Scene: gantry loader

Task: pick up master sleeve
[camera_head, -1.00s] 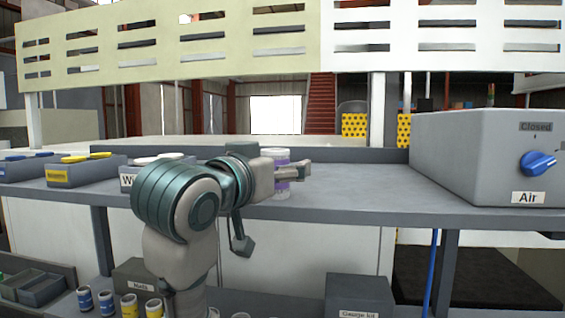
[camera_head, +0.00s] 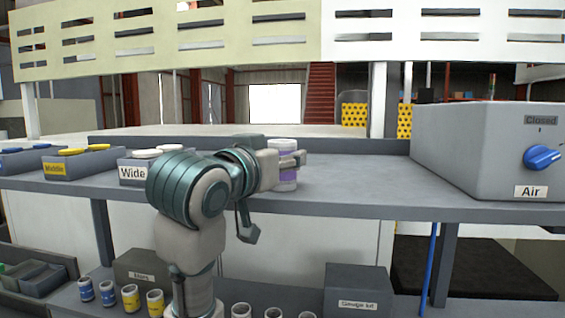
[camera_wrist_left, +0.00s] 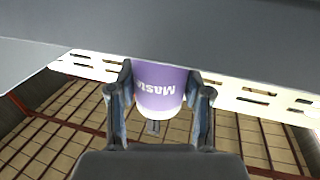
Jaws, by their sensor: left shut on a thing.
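The master sleeve (camera_head: 284,175) is a white cylinder with a purple band. It stands upright at the shelf's front part in the head view, partly hidden by my gripper. In the left wrist view the sleeve (camera_wrist_left: 160,88) appears upside down, its purple band lettered "Mast...". My left gripper (camera_head: 290,160) is shut on the sleeve, with one finger on each side of it in the left wrist view (camera_wrist_left: 160,100). I cannot tell whether the sleeve touches the shelf. My right gripper is not in view.
The grey shelf (camera_head: 370,180) is clear right of the sleeve, up to the Air box (camera_head: 470,150) with its blue knob. Bins labelled Wide (camera_head: 133,173) and Middle (camera_head: 55,168) stand at left. Below are several small cylinders (camera_head: 130,298) and a Gauge kit box (camera_head: 357,290).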

